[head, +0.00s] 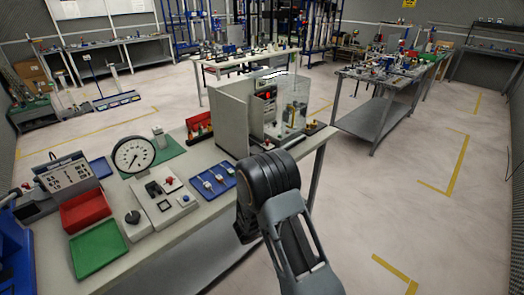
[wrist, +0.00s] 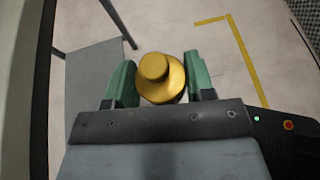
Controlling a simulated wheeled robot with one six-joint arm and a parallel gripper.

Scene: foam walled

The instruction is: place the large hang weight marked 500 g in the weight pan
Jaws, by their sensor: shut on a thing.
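In the wrist view, a brass-yellow weight (wrist: 163,88) with a round knob on top sits between the green fingers of my gripper (wrist: 159,74). The gripper is shut on it, one finger on each side. No 500 g marking can be read. The floor shows beyond the weight. In the head view my arm stands in front of the near bench and hides part of its right end; the gripper and weight cannot be made out there. I cannot pick out the weight pan in either view.
The near bench (head: 200,243) carries a dial gauge (head: 134,155), a red tray (head: 85,211), a green tray (head: 98,248), a blue tray (head: 215,181) and a grey cabinet with clear panels (head: 235,125). Another bench (head: 372,82) stands behind. Open floor (head: 400,190) lies right.

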